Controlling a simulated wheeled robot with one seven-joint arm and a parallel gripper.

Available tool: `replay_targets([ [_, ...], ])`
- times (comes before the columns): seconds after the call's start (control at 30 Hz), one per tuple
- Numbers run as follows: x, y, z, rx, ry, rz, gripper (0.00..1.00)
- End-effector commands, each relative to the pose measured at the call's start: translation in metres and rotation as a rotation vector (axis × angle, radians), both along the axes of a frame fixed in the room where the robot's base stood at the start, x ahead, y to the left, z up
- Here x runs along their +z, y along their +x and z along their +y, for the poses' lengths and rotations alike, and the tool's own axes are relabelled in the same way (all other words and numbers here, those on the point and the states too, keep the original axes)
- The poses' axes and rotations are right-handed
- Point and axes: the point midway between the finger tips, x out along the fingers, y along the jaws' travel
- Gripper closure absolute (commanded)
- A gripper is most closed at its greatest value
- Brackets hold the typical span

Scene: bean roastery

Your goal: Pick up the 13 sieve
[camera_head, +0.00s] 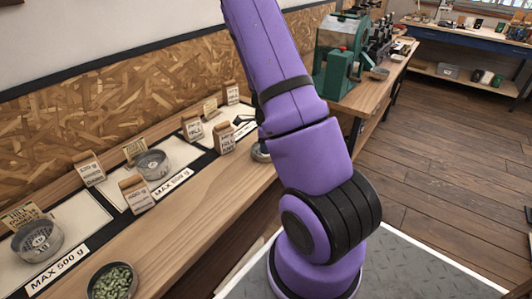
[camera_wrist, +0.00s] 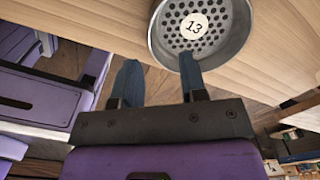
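The 13 sieve (camera_wrist: 203,30) is a round grey metal dish with a perforated floor and a white disc marked 13. It lies on the wooden counter at the top of the wrist view, its upper edge cut off. My gripper (camera_wrist: 158,60) is open, with two blue-grey fingers apart and nothing between them. The right fingertip overlaps the sieve's near rim in the picture; I cannot tell if they touch. The left finger is outside the sieve, to its left. In the head view my arm hides the gripper; a metal rim (camera_head: 259,152) shows beside the arm, its number unseen.
The wooden counter (camera_head: 205,209) also holds two other sieves (camera_head: 38,240) (camera_head: 152,164), a bowl of green beans (camera_head: 112,282) and several small labelled bags (camera_head: 192,128). A green machine (camera_head: 338,70) stands on the bench behind my arm. Open wooden floor (camera_head: 440,170) lies to the right.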

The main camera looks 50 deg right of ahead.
Motion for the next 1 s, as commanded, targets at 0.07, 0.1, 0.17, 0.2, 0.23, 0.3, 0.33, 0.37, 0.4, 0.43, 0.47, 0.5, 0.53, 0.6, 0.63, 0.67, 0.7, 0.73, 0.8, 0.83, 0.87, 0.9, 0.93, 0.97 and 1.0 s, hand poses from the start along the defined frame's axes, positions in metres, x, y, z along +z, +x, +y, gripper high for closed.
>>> replay_targets([
  [0.07,-0.010,-0.003,0.002,-0.003,0.002,0.003,0.61],
  [0.1,-0.016,-0.003,0.003,-0.003,0.002,0.003,0.61],
  [0.17,-0.024,-0.004,0.005,-0.003,0.003,0.003,0.61],
  [0.2,-0.029,-0.005,0.006,-0.003,0.002,0.003,0.61],
  [0.23,-0.033,-0.004,0.005,-0.003,0.002,0.002,0.61],
  [0.3,-0.040,-0.004,0.005,-0.002,0.002,0.001,0.61],
  [0.33,-0.042,-0.004,0.005,-0.001,0.001,0.001,0.61],
  [0.37,-0.044,-0.004,0.006,-0.001,0.001,0.000,0.61],
  [0.4,-0.046,-0.004,0.006,-0.001,0.001,0.000,0.61],
  [0.43,-0.047,-0.004,0.006,-0.001,0.001,0.000,0.61],
  [0.47,-0.047,-0.004,0.006,-0.001,0.001,0.000,0.61],
  [0.5,-0.048,-0.004,0.006,0.000,0.001,0.000,0.61],
  [0.53,-0.048,-0.004,0.006,0.000,0.001,-0.001,0.61],
  [0.6,-0.048,-0.003,0.006,0.000,0.001,-0.001,0.61],
  [0.63,-0.048,-0.003,0.006,0.000,0.001,-0.001,0.61],
  [0.67,-0.048,-0.003,0.006,0.000,0.001,-0.001,0.61],
  [0.7,-0.047,-0.003,0.006,0.000,0.001,-0.001,0.65],
  [0.73,-0.047,-0.003,0.006,0.000,0.001,-0.001,0.72],
  [0.8,-0.047,-0.003,0.006,0.000,0.001,-0.001,0.88],
  [0.83,-0.047,-0.003,0.006,0.000,0.001,-0.001,0.95],
  [0.87,-0.047,-0.003,0.006,0.000,0.001,-0.001,1.00],
  [0.9,-0.047,-0.003,0.006,0.000,0.001,-0.001,1.00],
  [0.93,-0.047,-0.003,0.006,0.000,0.001,-0.001,1.00],
  [0.97,-0.047,-0.003,0.006,0.000,0.001,-0.001,1.00],
  [1.0,-0.047,-0.003,0.006,0.000,0.001,-0.001,1.00],
])
